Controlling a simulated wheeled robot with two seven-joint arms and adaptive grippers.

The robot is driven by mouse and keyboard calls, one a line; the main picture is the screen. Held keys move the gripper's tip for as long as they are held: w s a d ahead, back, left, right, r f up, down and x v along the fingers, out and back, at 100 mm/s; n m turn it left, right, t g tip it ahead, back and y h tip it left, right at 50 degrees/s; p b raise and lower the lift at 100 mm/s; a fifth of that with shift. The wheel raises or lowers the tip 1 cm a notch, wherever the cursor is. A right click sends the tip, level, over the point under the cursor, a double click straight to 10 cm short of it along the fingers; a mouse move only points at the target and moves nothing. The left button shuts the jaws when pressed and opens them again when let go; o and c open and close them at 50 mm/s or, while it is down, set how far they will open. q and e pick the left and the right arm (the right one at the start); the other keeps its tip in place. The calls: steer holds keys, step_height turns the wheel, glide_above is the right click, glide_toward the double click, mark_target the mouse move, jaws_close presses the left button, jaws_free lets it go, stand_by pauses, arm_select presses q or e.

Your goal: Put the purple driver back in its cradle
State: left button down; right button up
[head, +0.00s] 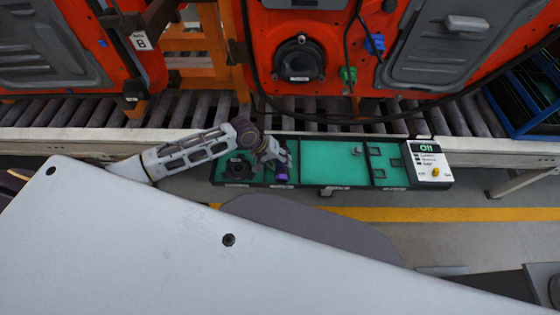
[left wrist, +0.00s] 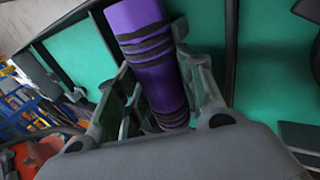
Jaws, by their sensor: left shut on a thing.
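The purple driver (left wrist: 149,50) with dark rings stands out large between the fingers of my left gripper (left wrist: 155,95) in the left wrist view. The gripper is shut on it. In the head view the driver (head: 282,172) shows as a small purple piece below my left gripper (head: 276,158), over the left part of the green-lined tray (head: 333,163). I cannot tell whether the driver touches the tray or a cradle; the gripper hides part of it. My right gripper does not show.
A black round part (head: 238,169) sits at the tray's left end. A white control box (head: 427,162) with a yellow knob is at its right end. Behind runs a roller conveyor (head: 385,115) with orange door panels (head: 340,70). A blue crate (head: 530,95) stands far right.

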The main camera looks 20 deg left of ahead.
arm_select(q)
steer(key=shift+s+d+f, duration=0.25)
steer(key=shift+s+f, duration=0.15)
steer(key=shift+f, duration=0.05)
steer(key=c, duration=1.1)
jaws_free()
steer(key=shift+c, duration=0.2)
steer(key=o, duration=0.3)
steer(key=shift+w+d+f, duration=0.1)
steer(key=shift+w, duration=0.15)
steer(key=shift+s, duration=0.1)
steer(key=shift+a, duration=0.2)
steer(key=shift+v, duration=6.05)
steer(key=shift+d, duration=0.15)
